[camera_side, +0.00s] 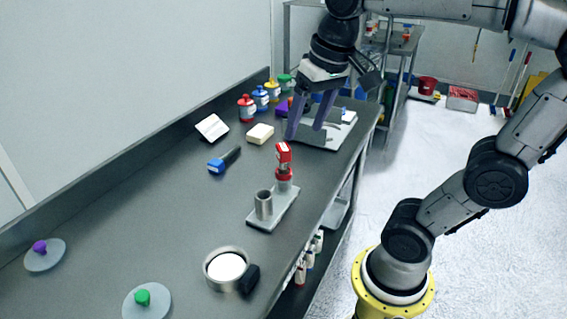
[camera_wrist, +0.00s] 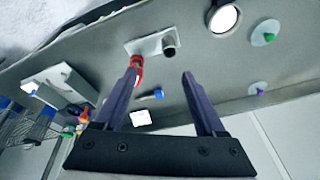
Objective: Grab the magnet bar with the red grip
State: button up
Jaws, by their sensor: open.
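The magnet bar with the red grip (camera_side: 283,154) stands upright in a holder on a pale base plate (camera_side: 262,222), beside an empty-looking metal cup (camera_side: 264,205). Its lower part is hidden in the holder. In the wrist view the red grip (camera_wrist: 138,62) shows at the tip of the left finger, partly covered by it. My gripper (camera_side: 306,130) is open and empty, pointing down. In the side view it appears above and behind the bar, apart from it. In the wrist view the gap between the fingers (camera_wrist: 161,72) lies right of the grip.
A sieve pan (camera_side: 227,269) with white contents sits at the front. Green-knobbed (camera_side: 147,302) and purple-knobbed (camera_side: 45,255) lids lie left. A tray (camera_side: 326,132) lies beneath my gripper.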

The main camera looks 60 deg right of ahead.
aim_at(283, 157)
jog(key=w+d+f+m+g, duration=0.1)
jog(key=w+d, duration=0.2)
jog(key=w+d+f+m+g, duration=0.1)
jog(key=w+d, duration=0.2)
jog(key=d, duration=0.1)
jog(key=w+d+f+m+g, duration=0.1)
jog(key=w+d+m, duration=0.1)
jog(key=w+d, duration=0.1)
jog(key=shift+w+d+f, duration=0.15)
jog(key=shift+w+d, duration=0.05)
notch_tip(283, 157, down, 8)
jog(key=shift+a+f, duration=0.35)
jog(key=shift+f, duration=1.05)
jog(key=shift+a+f, duration=0.2)
jog(key=shift+f, duration=1.1)
grip_shut()
jog(key=shift+w+r, duration=0.1)
